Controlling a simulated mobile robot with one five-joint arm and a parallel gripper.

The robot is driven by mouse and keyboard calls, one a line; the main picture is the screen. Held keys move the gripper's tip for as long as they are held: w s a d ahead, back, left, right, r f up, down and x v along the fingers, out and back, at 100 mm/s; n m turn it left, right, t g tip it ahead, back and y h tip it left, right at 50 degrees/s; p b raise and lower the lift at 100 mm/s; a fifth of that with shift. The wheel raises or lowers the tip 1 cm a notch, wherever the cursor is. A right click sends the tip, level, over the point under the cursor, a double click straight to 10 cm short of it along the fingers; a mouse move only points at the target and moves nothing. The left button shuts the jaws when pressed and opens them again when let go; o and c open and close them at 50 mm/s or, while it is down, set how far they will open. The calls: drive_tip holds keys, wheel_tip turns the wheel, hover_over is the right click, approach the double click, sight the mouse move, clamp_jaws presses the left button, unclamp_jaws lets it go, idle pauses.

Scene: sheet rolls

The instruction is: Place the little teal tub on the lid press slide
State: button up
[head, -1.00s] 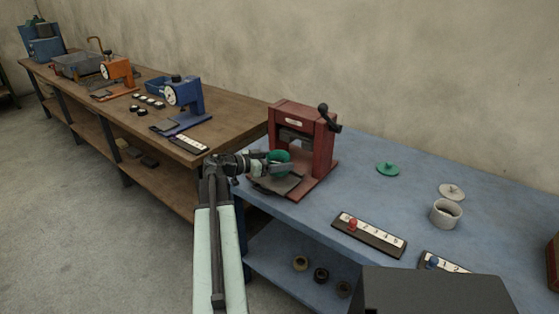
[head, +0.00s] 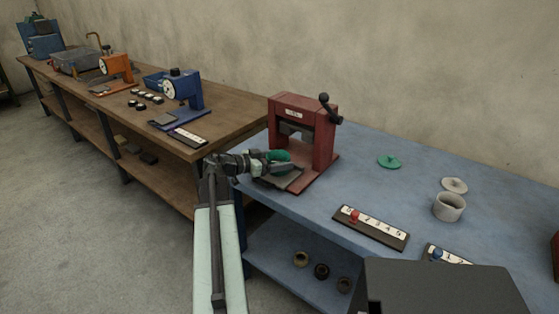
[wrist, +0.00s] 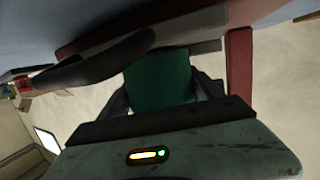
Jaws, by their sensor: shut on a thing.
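The teal tub (head: 279,155) is held in my gripper (head: 277,163), just in front of the red lid press (head: 316,130). In the wrist view the tub (wrist: 160,78) sits between the two fingers, and my gripper (wrist: 165,90) is shut on it. The press's dark slide (head: 290,180) extends out at the front of the press, under and just beyond my gripper. I cannot tell whether the tub touches the slide.
A green lid (head: 388,162), a grey lid (head: 454,185) and a grey tub (head: 449,207) are on the blue bench (head: 350,190). A numbered strip with a red peg (head: 355,216) lies near the front edge. The brown bench (head: 225,105) holds blue and orange machines.

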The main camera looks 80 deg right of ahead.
drive_tip(key=shift+f, duration=0.2)
drive_tip(key=o, duration=1.6)
